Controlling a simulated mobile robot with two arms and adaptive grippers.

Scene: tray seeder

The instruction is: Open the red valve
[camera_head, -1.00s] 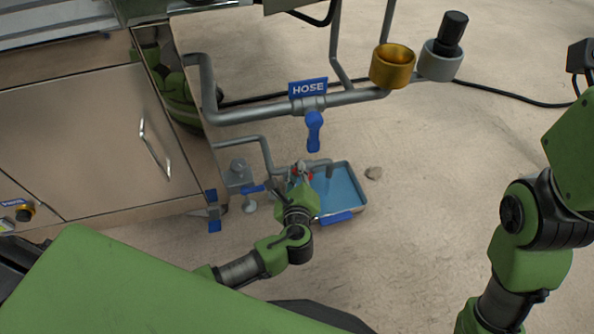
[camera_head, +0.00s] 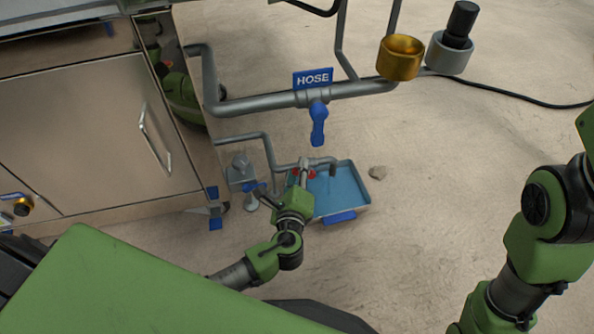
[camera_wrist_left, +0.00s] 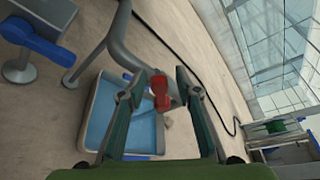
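The red valve (camera_head: 310,174) sits on a grey pipe above a blue-lined tray (camera_head: 366,202), low beside the metal cabinet. In the head view my left gripper (camera_head: 299,183) is at the valve and partly covers it. In the left wrist view the red valve handle (camera_wrist_left: 160,93) shows between the two fingertips of my left gripper (camera_wrist_left: 163,80), which are apart. I cannot tell whether either finger touches the handle. My right arm shows at the right edge of the head view, but its gripper is out of view.
A blue HOSE valve handle (camera_head: 318,125) hangs from the pipe above. Another blue handle (camera_wrist_left: 40,42) is at upper left in the wrist view. The metal cabinet (camera_head: 90,140) stands at left. A brass cup (camera_head: 401,58) and a black cable are at upper right. Floor right of the tray is mostly clear.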

